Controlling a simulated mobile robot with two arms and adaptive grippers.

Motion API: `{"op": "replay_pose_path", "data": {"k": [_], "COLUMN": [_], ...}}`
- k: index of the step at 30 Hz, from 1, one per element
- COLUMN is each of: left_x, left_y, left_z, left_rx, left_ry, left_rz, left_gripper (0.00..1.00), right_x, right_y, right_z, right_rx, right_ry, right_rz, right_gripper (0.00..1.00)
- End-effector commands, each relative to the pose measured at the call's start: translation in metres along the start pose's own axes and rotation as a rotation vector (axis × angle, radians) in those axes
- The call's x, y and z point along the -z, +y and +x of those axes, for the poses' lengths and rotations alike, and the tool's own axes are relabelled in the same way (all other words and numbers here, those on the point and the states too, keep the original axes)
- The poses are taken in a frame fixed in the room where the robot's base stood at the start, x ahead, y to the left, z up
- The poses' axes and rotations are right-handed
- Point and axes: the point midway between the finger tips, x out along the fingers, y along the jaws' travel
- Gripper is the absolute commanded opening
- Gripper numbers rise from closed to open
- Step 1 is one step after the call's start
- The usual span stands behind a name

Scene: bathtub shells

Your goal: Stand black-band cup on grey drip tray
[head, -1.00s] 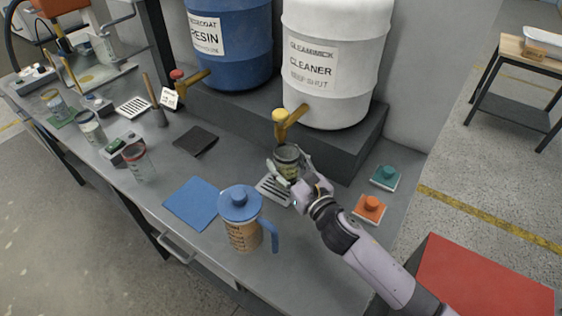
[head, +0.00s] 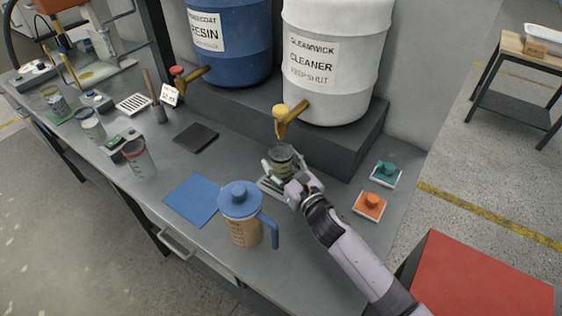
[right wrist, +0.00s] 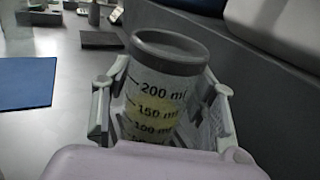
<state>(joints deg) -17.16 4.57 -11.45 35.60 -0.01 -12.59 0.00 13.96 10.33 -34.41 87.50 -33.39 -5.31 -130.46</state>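The black-band cup (head: 282,160) is clear, with a dark rim band and yellowish contents, and shows large with its volume marks in the right wrist view (right wrist: 158,95). My right gripper (head: 282,170) has its fingers on both sides of the cup; the fingers also frame it in the right wrist view (right wrist: 163,105). The grip looks shut on the cup. The cup's base is hidden, so contact with the tray cannot be told. My left gripper is not in view.
A white cleaner drum (head: 333,65) with a yellow-handled tap (head: 287,118) is above and behind. A blue mat (head: 195,199) lies left.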

Motion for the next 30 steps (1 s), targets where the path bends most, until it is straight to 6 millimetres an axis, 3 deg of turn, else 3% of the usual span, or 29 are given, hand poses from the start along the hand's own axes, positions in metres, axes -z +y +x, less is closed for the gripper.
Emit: {"op": "replay_pose_path", "data": {"k": [7,18,23,30], "left_x": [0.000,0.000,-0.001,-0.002], "left_y": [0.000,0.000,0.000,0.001], "left_z": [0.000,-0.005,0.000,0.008], "left_rx": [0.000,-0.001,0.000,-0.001], "left_ry": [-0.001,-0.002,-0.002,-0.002], "left_rz": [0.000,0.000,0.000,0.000], "left_gripper": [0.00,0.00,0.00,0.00], "right_x": [0.000,-0.006,-0.001,0.000], "right_y": [0.000,0.000,-0.001,0.000], "right_z": [0.000,-0.001,-0.025,-0.078], "right_rx": [0.000,0.000,0.000,0.000], "right_ry": [0.000,0.000,0.002,0.002], "right_rz": [0.000,0.001,-0.002,0.000], "right_gripper": [0.70,0.70,0.70,0.70]}}
